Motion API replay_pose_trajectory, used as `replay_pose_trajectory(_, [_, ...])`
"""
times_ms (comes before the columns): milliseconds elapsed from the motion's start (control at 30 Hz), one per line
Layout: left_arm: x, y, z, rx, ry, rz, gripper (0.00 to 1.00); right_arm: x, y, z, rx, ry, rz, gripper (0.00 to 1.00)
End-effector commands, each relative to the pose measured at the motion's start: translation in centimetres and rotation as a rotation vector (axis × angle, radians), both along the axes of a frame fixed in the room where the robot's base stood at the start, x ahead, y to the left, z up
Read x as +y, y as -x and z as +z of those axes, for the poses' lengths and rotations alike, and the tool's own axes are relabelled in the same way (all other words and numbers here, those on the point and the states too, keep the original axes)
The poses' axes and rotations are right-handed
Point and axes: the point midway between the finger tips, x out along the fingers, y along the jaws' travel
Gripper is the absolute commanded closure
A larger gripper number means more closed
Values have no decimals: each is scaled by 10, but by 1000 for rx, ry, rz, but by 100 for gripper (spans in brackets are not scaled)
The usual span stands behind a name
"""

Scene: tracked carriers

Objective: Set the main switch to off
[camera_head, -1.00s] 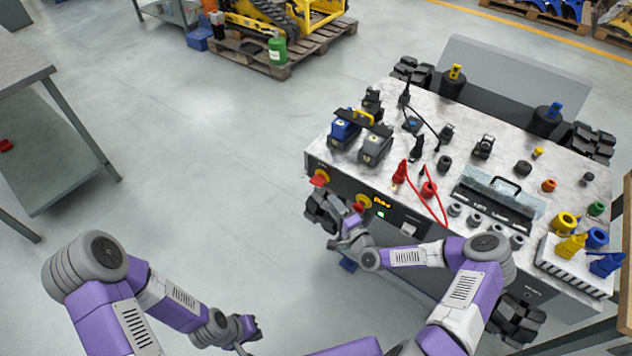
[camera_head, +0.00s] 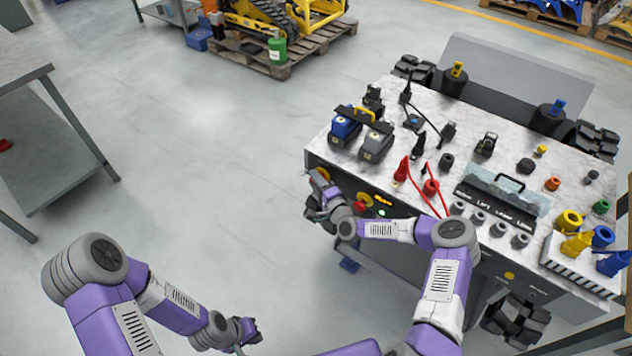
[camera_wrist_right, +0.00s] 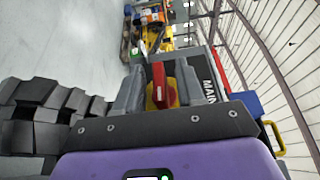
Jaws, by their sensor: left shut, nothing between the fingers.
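The main switch has a red handle on a yellow base. In the right wrist view its red handle (camera_wrist_right: 159,84) stands between the two grey fingers of my right gripper (camera_wrist_right: 163,92), with a gap visible on each side. Part of a label reading "MAIN" (camera_wrist_right: 213,85) shows beside it. In the head view my right gripper (camera_head: 318,194) is at the left end of the carrier's front panel, and only the yellow part of the switch (camera_head: 322,174) shows past it. My left gripper (camera_head: 250,331) is shut and empty, low over the open floor.
A second red and yellow knob (camera_head: 363,203) sits to the right on the same panel, near a lit green button (camera_head: 382,213). The carrier's top (camera_head: 460,160) bears batteries, cables and plugs. A grey table (camera_head: 60,150) stands at the left. The floor between is clear.

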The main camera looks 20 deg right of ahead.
Motion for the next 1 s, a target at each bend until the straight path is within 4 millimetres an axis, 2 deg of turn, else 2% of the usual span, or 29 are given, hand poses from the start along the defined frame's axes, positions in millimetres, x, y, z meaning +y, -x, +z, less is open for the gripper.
replay_pose_trajectory(33, [0,0,0,0,0,0,100,0,0,0,0,0,0,68])
replay_pose_trajectory(233, [0,0,0,0,0,0,100,0,0,0,0,0,0,98])
replay_pose_trajectory(267, [0,0,0,0,0,0,100,0,0,0,0,0,0,100])
replay_pose_trajectory(467, [0,0,1,0,0,0,100,0,0,0,3,4,0,100])
replay_pose_trajectory(667, [0,0,12,0,0,0,100,0,0,3,39,34,1,100])
replay_pose_trajectory(1000, [0,0,57,0,0,0,100,0,0,9,227,183,2,100])
